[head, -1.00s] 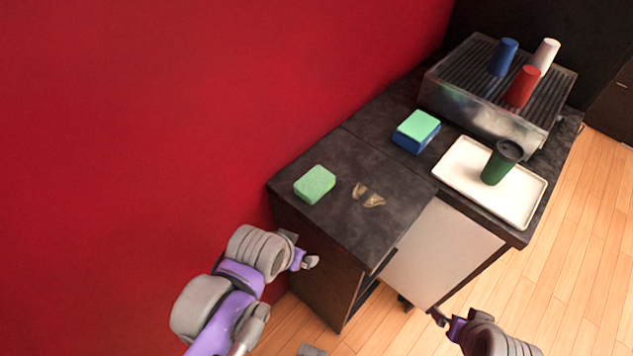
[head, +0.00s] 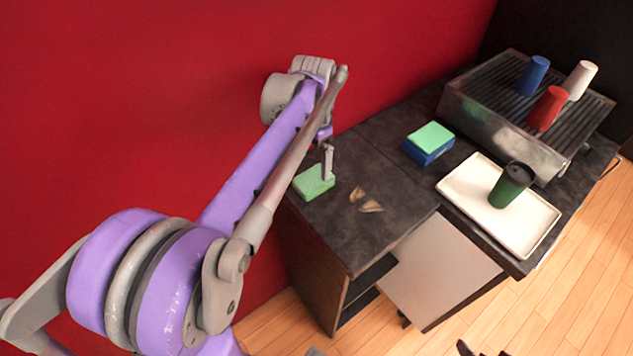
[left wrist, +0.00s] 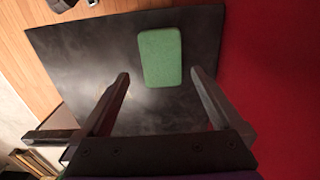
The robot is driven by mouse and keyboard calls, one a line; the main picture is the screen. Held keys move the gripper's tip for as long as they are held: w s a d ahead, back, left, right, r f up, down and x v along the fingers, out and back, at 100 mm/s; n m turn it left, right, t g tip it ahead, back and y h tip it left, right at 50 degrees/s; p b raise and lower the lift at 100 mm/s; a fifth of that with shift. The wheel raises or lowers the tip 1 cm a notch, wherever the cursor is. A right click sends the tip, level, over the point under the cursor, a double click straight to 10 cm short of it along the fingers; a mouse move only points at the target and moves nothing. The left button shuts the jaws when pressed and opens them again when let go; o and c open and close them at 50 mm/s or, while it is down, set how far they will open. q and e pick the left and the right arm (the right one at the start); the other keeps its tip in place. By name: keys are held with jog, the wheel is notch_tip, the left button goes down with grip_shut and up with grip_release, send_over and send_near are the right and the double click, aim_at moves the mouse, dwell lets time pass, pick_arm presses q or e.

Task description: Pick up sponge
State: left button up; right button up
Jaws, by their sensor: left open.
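A green sponge (head: 314,183) lies flat on the left end of the dark countertop, near the red wall. It also shows in the left wrist view (left wrist: 160,57), just beyond the fingertips and between their lines. My left gripper (head: 327,162) is above the sponge, with a finger hiding part of its far edge. In the left wrist view my left gripper (left wrist: 160,78) is open and empty, with its two fingers wide apart. Whether a finger touches the sponge is not clear. Of my right arm only a dark tip shows at the bottom edge of the head view.
Two small tan pieces (head: 365,201) lie right of the sponge. A green-and-blue block (head: 429,143) sits further back. A white tray (head: 464,202) holds a dark green cup (head: 511,186). A metal machine (head: 470,112) carries several cups. The red wall (head: 200,80) borders the counter closely.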

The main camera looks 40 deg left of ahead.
aim_at(314, 178)
pick_arm(q)
notch_tip(314, 178, down, 7)
jog(key=shift+w+a+f, duration=0.1)
jog(key=c, duration=1.3)
notch_tip(314, 178, up, 10)
jog(key=shift+r, duration=0.1)
